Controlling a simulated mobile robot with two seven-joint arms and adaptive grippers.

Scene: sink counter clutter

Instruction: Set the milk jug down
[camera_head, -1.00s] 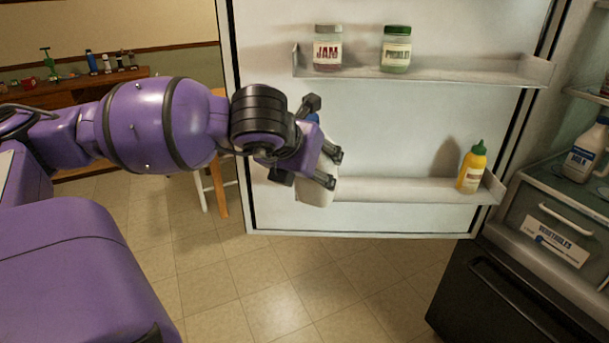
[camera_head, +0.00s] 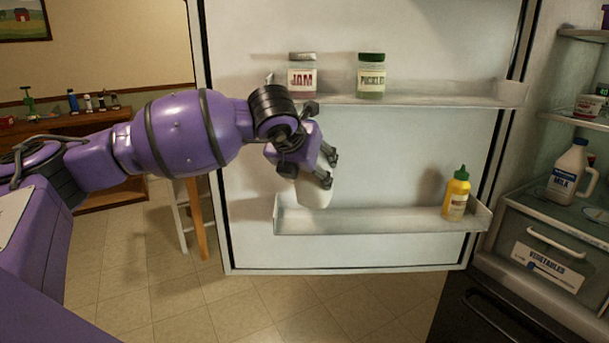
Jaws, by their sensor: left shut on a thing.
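My left gripper (camera_head: 329,168) is shut on a white milk jug (camera_head: 313,194), at the left part of the lower door shelf (camera_head: 380,221). The gripper hides the jug's upper part, and no label shows on it. The jug's bottom is close to the top of the shelf's front lip. I cannot tell whether it touches the shelf. A second milk jug (camera_head: 567,172), with a blue cap and a MILK label, stands inside the fridge at the right. My right gripper is not in view.
A yellow mustard bottle (camera_head: 456,195) stands at the lower shelf's right end; the shelf between is clear. The upper door shelf (camera_head: 440,99) holds a jam jar (camera_head: 302,76) and a pickle jar (camera_head: 371,77). A vegetables drawer (camera_head: 544,250) is at the right.

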